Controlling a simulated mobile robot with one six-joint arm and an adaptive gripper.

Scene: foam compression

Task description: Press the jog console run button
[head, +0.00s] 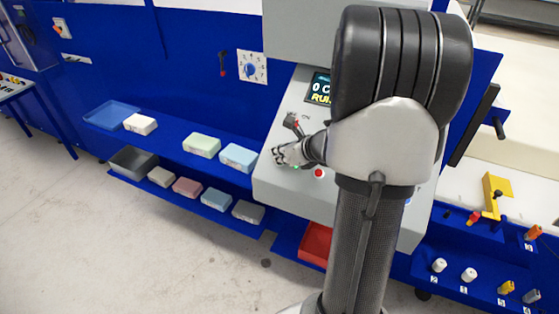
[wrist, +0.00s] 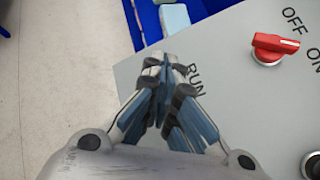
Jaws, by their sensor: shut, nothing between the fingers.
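The jog console (head: 275,187) is a grey sloped panel, partly behind my arm in the head view. A small green spot (head: 296,167) shows just below the gripper, perhaps the run button. In the wrist view the button is hidden by the fingers. I cannot tell whether the fingertips touch it.
A red button (head: 319,173) sits right of the gripper. A red OFF/ON knob (wrist: 268,48) and a lit display (head: 320,89) are on the console. Blue shelves (head: 170,143) with several foam blocks stand left. A red bin (head: 315,243) is below.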

